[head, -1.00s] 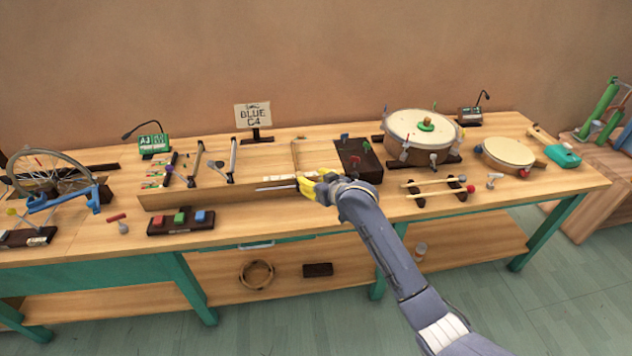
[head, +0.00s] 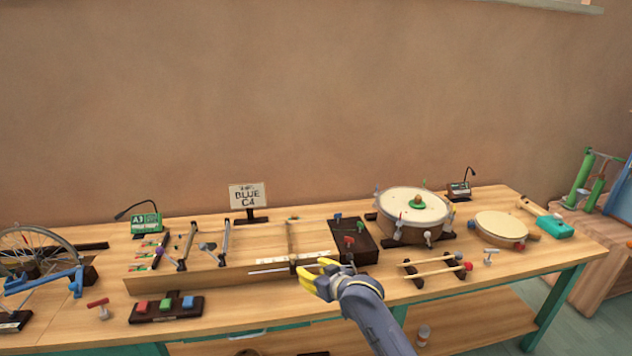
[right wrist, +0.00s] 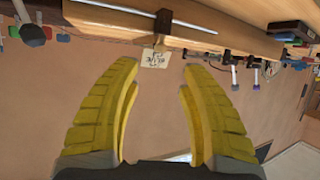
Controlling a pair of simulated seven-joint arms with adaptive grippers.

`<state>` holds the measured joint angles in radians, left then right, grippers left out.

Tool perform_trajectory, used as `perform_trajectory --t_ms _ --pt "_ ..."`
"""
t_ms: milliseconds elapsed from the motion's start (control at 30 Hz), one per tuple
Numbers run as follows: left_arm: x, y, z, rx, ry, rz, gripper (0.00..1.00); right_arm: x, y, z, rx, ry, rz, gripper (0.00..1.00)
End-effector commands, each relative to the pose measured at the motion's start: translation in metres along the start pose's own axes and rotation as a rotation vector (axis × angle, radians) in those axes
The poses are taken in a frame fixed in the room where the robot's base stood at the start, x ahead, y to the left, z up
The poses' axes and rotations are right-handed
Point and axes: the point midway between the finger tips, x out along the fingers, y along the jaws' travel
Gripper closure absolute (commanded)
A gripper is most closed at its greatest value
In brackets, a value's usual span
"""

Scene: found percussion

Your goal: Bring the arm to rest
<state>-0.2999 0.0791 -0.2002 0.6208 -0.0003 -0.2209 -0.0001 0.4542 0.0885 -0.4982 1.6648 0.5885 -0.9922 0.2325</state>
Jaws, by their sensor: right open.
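My right gripper (head: 316,275) has yellow fingers. It is open and empty in the head view, at the front edge of the long wooden frame on the workbench. In the right wrist view its two fingers (right wrist: 158,112) stand apart with nothing between them. Its grey arm comes in from the bottom right of the head view. My left gripper does not show.
A drum (head: 412,212), a flat round drum (head: 500,228), a mallet rack (head: 434,272), a dark box (head: 353,238) and coloured blocks (head: 165,305) surround the gripper. A bicycle wheel (head: 30,252) stands left.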

Motion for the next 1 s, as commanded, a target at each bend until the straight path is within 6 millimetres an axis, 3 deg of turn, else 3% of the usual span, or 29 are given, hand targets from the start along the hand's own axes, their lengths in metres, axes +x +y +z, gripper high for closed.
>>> perform_trajectory --t_ms 267,467,600,800,1000 --pt "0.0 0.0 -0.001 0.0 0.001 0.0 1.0 -0.064 0.004 0.105 -0.077 -0.132 0.111 0.58" --pt "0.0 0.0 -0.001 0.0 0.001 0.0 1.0 -0.134 0.012 0.179 -0.15 -0.264 0.218 0.58" --pt "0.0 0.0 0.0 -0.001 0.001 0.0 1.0 -0.192 0.019 0.225 -0.204 -0.371 0.295 0.58" --pt "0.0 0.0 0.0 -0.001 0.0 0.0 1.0 -0.285 0.028 0.278 -0.281 -0.538 0.401 0.58" --pt "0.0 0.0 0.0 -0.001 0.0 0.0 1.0 -0.35 0.034 0.302 -0.336 -0.657 0.468 0.58"
